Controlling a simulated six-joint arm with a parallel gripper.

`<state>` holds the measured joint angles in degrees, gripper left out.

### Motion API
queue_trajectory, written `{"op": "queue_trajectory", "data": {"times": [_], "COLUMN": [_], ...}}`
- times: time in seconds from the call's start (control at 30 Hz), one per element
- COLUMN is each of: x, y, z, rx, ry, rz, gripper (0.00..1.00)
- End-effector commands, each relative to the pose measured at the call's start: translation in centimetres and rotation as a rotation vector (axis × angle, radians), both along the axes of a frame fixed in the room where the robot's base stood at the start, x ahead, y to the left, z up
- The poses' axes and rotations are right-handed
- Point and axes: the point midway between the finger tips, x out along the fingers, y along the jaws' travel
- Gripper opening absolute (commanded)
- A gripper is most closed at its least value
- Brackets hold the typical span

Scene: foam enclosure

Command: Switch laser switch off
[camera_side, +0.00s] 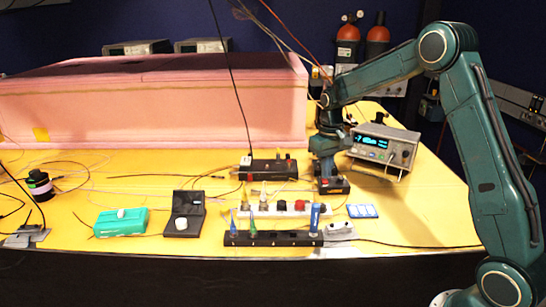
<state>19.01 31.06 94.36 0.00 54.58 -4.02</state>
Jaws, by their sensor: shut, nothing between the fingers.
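My gripper (327,176) points straight down at the right-centre of the yellow table, just left of the display instrument. It is shut with nothing held. Its tips are at or just above a small dark box (340,187) with a red part on it; contact cannot be made out. The gripper hides part of this box. No label marks the laser switch, so I cannot tell for sure which device it is. A black box (268,169) with knobs and a red part lies just left of the gripper.
The display instrument (384,146) stands right of the gripper. In front are a white strip with knobs (282,210) and a black rack (272,240) with upright coloured tools. A pink foam wall (150,105) stands behind. Thin cables cross the table; its front-left edge is clearer.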

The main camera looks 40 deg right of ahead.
Motion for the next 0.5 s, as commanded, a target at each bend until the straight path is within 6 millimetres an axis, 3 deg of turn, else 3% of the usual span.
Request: {"op": "queue_trajectory", "data": {"times": [0.5], "x": [0.01], "y": [0.0], "z": [-0.49], "rx": [0.0], "ry": [0.0], "rz": [0.0], "gripper": [0.0]}}
